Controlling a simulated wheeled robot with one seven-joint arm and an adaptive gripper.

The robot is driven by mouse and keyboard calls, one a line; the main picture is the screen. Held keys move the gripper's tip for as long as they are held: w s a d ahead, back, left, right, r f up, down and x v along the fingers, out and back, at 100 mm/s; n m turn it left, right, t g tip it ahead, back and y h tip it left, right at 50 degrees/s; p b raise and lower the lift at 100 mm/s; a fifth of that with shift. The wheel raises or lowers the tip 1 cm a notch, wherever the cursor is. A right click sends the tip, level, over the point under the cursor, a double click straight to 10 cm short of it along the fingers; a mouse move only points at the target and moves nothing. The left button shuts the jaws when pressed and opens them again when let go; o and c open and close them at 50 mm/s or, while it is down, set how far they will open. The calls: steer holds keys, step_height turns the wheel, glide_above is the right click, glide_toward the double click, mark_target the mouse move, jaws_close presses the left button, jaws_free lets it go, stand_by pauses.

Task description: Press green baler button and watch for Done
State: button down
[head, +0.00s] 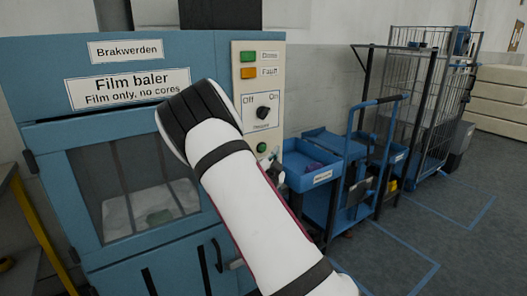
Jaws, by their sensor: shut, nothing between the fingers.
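The blue film baler (60,142) fills the left of the head view. Its cream control panel (277,80) carries a green lamp (247,56) beside a label that seems to read Done, and an orange lamp (248,73) beside a Fault label. I cannot tell whether either is lit. A black Off/On knob (263,112) sits below them. The round green button (262,147) is low on the panel. My gripper (269,157) shows only in small part just below the button, shut and empty. My white arm hides the rest; contact with the button cannot be told.
A blue trolley (323,198) with trays stands right of the baler, close to my arm. A wire cage cart (408,85) is behind it. Grey floor (460,240) with blue lines is clear at right. A yellow-edged frame (42,228) stands at left.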

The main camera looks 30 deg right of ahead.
mark_target(262, 148)
steer(key=shift+w+b, duration=0.8)
steer(key=shift+w, duration=0.7)
steer(key=shift+w, duration=0.15)
steer(key=shift+w+a+b, duration=0.1)
steer(key=shift+w+b, duration=0.15)
steer(key=shift+b, duration=0.2)
